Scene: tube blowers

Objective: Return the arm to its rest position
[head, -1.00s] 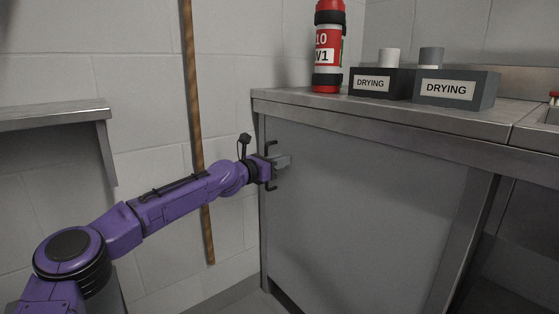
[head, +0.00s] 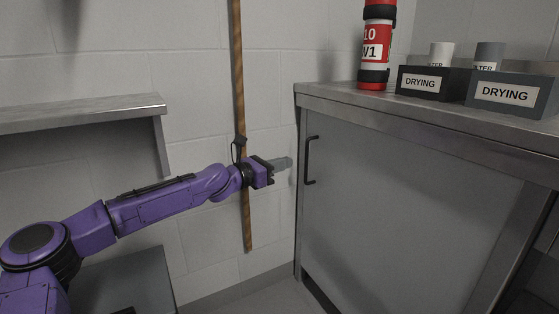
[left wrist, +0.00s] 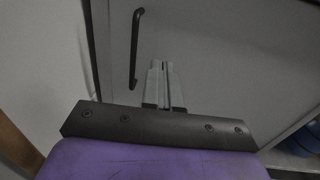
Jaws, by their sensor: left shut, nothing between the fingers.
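My left arm is purple and reaches in from the left in the head view. Its left gripper (head: 284,163) is shut and empty, in front of the wall and left of the grey cabinet door (head: 390,220). The black door handle (head: 311,160) stands just right of the fingertips, with a gap between. In the left wrist view the gripper's fingers (left wrist: 163,80) are together, and the handle (left wrist: 135,50) shows to their left, apart from them. The door appears closed. My right gripper is not in view.
The metal counter (head: 420,118) above the door holds a red bottle (head: 375,50) and two dark boxes labelled DRYING (head: 432,83), (head: 506,94). A metal shelf (head: 80,113) juts out at the left. A brown pole (head: 238,75) stands against the wall behind my arm.

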